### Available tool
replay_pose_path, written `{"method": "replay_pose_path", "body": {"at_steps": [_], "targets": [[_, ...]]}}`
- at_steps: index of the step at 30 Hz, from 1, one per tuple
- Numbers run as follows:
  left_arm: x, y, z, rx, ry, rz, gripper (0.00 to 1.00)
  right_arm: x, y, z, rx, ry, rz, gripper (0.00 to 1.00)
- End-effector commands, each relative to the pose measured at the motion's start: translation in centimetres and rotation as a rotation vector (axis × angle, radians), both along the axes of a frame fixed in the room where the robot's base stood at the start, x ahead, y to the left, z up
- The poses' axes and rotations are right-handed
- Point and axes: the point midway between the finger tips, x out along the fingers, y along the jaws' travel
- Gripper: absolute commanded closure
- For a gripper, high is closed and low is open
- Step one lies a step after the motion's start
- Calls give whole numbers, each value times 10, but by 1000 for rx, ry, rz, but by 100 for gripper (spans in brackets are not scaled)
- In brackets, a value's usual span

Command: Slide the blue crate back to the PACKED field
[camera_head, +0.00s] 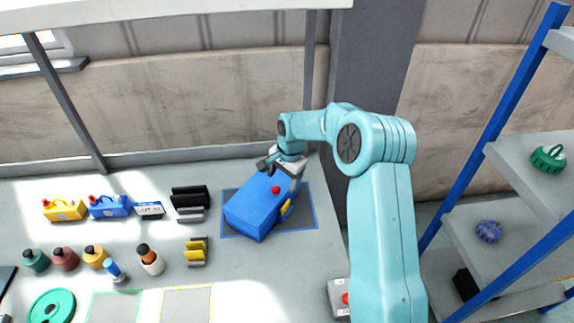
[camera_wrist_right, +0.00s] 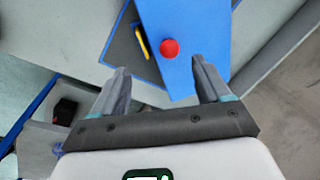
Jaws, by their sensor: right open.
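The blue crate (camera_head: 252,209) has a closed-looking blue top, a red knob and a yellow part on its right side. It sits turned at an angle on a dark grey field with a blue border (camera_head: 298,218), at the back of the bench. No lettering is readable on this field. My right gripper (camera_head: 281,173) is at the crate's far end, open, with nothing between its fingers. In the right wrist view, the open fingers (camera_wrist_right: 162,80) point at the crate (camera_wrist_right: 190,30) and its red knob. Contact cannot be told. My left gripper is out of view.
Left of the crate are yellow and blue hoist-like blocks (camera_head: 64,209), black and yellow brackets (camera_head: 197,251) and several bottles (camera_head: 65,259). Two outlined fields (camera_head: 186,305) lie in front. Shelves (camera_head: 500,235) stand at right. Bare bench lies in front of the crate.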

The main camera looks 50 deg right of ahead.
Motion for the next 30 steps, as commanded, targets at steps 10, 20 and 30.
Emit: {"method": "replay_pose_path", "body": {"at_steps": [10, 20, 30], "targets": [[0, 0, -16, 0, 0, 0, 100, -14, -1, 70, 0, -1, -1, 24], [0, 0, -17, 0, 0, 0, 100, -18, -1, 86, 2, 2, 0, 24], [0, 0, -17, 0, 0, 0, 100, -18, -1, 85, 1, 2, 0, 24]]}}
